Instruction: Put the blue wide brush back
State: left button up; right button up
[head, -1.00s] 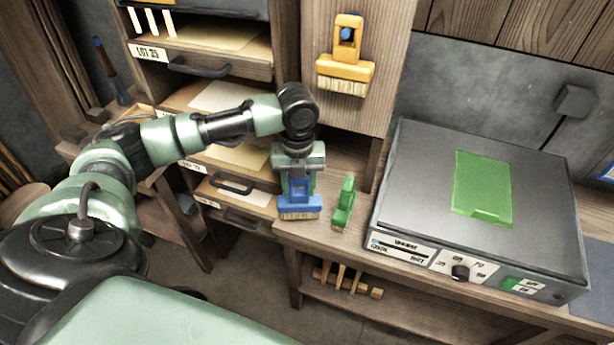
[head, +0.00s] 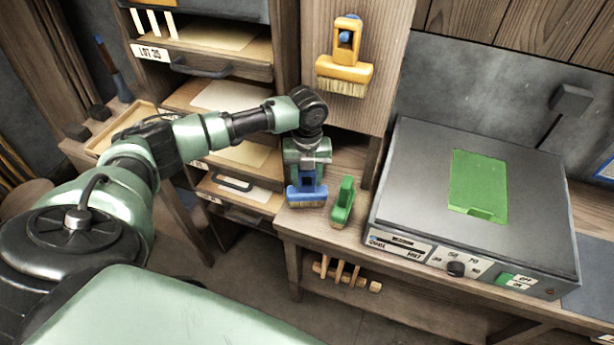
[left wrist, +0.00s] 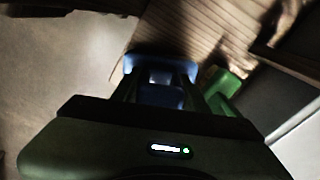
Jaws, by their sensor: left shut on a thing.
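The blue wide brush (head: 306,194) is at the left end of the wooden bench, bristles hidden or barely seen now. My left gripper (head: 306,176) points down and is shut on its handle. In the left wrist view the blue brush (left wrist: 160,66) shows between the fingers (left wrist: 165,92). I cannot tell whether the brush touches the bench top. A yellow brush (head: 345,68) hangs on a blue peg on the upright wooden panel (head: 387,40). A green brush (head: 342,203) stands on the bench just right of the blue one. My right gripper is not in view.
A grey box-shaped device (head: 410,170) with a green patch on top fills the bench to the right. Shelves and drawers (head: 225,60) stand at the back left. A rack with wooden pegs (head: 345,277) is below the bench top (head: 330,232).

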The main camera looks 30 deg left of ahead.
pick_arm(q)
jog(key=o, duration=1.2)
jog(key=shift+f, duration=0.1)
notch_tip(320, 180, up, 12)
jog(key=shift+r+b, duration=0.2)
jog(key=shift+b, duration=1.05)
